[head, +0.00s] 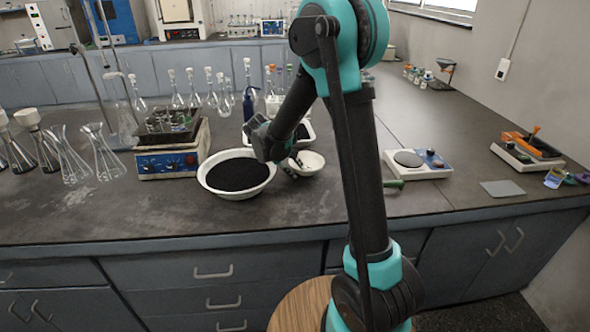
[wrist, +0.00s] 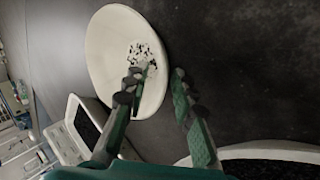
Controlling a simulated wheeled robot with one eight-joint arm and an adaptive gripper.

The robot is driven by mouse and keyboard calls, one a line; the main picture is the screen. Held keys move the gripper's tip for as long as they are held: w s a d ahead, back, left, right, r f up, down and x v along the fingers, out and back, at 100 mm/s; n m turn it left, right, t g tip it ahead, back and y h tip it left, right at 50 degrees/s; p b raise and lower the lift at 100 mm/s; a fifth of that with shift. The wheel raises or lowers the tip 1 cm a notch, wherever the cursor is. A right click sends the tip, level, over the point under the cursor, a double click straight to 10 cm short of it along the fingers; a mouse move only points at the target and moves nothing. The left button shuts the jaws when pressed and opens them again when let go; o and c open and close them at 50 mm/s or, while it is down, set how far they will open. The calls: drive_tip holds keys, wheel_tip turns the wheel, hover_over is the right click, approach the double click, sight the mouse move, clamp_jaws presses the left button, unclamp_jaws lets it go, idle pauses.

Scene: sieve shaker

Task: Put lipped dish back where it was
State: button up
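A small white dish (head: 309,163), which I take to be the lipped dish, sits on the dark bench just right of a large white bowl of black grains. In the wrist view the dish (wrist: 105,45) shows as a pale round with a scatter of black specks inside. My gripper (wrist: 163,76) is open around its near rim. One finger reaches over the inside of the dish and the other is outside it, with a visible gap between them. In the head view my gripper (head: 279,160) is at the dish's left side, and the arm hides part of the area.
The large bowl (head: 237,194) stands close on the left. A white tray (head: 308,140) with dark contents lies behind. A shaker (head: 170,165) with glassware is further left. Bench in front is clear.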

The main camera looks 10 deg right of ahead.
drive_tip(key=v, duration=1.2)
drive_tip(key=shift+r, duration=0.1)
